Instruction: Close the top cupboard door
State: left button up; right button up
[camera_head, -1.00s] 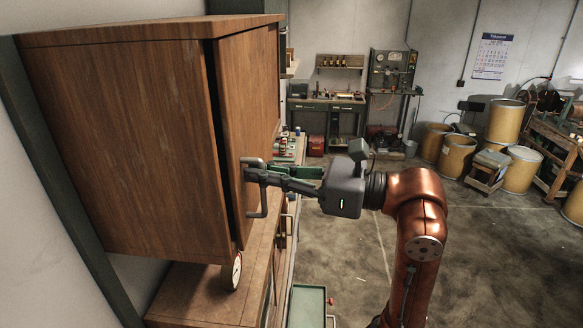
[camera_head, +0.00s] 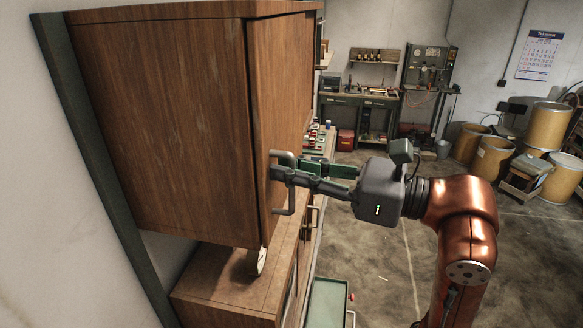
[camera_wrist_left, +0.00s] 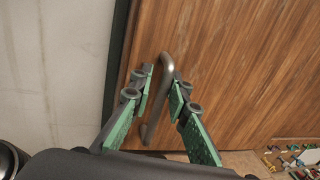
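The top cupboard (camera_head: 165,120) is a brown wooden box on the wall. Its door (camera_head: 285,85) is nearly flush with the front, with a narrow dark gap along the near edge. A grey bar handle (camera_head: 291,202) sits low on the door near that edge. My left gripper (camera_head: 277,173) is at the handle. In the left wrist view, its green-padded fingers (camera_wrist_left: 160,85) stand apart on either side of the handle (camera_wrist_left: 167,65); firm contact cannot be seen. My right gripper is not in view.
A green tray (camera_head: 327,300) is at the bottom. Barrels (camera_head: 493,158) and a workbench (camera_head: 358,98) stand far back. The floor (camera_head: 390,260) between is mostly clear.

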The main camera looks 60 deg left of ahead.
pick_arm(q)
jog(key=shift+w+d, duration=0.15)
jog(key=v, duration=1.1)
jog(key=shift+w+d, duration=0.2)
jog(key=shift+w, duration=0.1)
